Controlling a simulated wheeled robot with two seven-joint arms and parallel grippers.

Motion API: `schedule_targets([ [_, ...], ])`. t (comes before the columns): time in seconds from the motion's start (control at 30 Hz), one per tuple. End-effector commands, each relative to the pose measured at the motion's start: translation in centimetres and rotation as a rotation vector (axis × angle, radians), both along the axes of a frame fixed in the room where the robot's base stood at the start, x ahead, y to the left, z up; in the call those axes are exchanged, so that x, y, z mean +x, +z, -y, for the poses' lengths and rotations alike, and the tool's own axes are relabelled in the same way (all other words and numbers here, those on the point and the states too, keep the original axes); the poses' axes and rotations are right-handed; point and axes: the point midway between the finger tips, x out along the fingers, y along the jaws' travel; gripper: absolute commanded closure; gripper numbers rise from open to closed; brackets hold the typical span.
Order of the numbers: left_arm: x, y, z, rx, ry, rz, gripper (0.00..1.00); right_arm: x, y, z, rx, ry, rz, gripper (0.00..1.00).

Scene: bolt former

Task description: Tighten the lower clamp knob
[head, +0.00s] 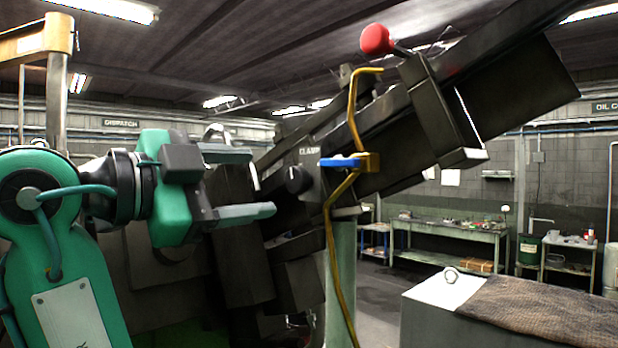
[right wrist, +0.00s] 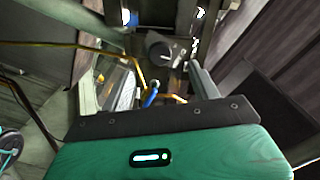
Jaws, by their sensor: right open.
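A dark round clamp knob (head: 298,180) sits on the dark machine body, just below a plate marked CLAMP (head: 312,150). It also shows as a dark round shape in the right wrist view (right wrist: 158,52). My right gripper (head: 263,182) is open, with one finger above the other in the head view. Its fingertips point at the knob from the left, and nothing is seen between them. In the head view they look apart from the knob; the exact distance is unclear. I cannot make out a second clamp knob. My left gripper is not in view.
A yellow pipe (head: 331,240) with a blue valve handle (head: 341,162) runs just right of the knob. A red ball lever (head: 376,40) stands higher on the machine. A cloth-covered box (head: 430,293) stands at lower right. Workbenches (head: 450,228) line the back wall.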

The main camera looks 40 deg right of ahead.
Motion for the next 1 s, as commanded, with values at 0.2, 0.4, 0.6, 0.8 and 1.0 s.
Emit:
schedule_targets([
  [0.2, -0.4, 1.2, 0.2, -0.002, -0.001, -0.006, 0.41, 0.3, 0.2, 5.0, 0.001, -0.005, -0.001, 0.38],
  [0.4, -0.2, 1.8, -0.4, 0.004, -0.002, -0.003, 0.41, 0.5, 0.2, 7.0, 0.009, -0.001, 0.127, 0.38],
  [0.6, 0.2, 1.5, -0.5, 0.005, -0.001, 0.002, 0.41, 0.5, -0.4, 7.0, 0.028, 0.000, 0.365, 0.38],
  [0.8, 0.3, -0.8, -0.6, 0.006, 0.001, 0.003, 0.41, 0.5, -0.4, 7.0, 0.045, 0.001, 0.558, 0.38],
  [1.0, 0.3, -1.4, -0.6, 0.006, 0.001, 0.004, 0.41, 0.5, -0.1, 7.0, 0.052, -0.001, 0.650, 0.38],
])
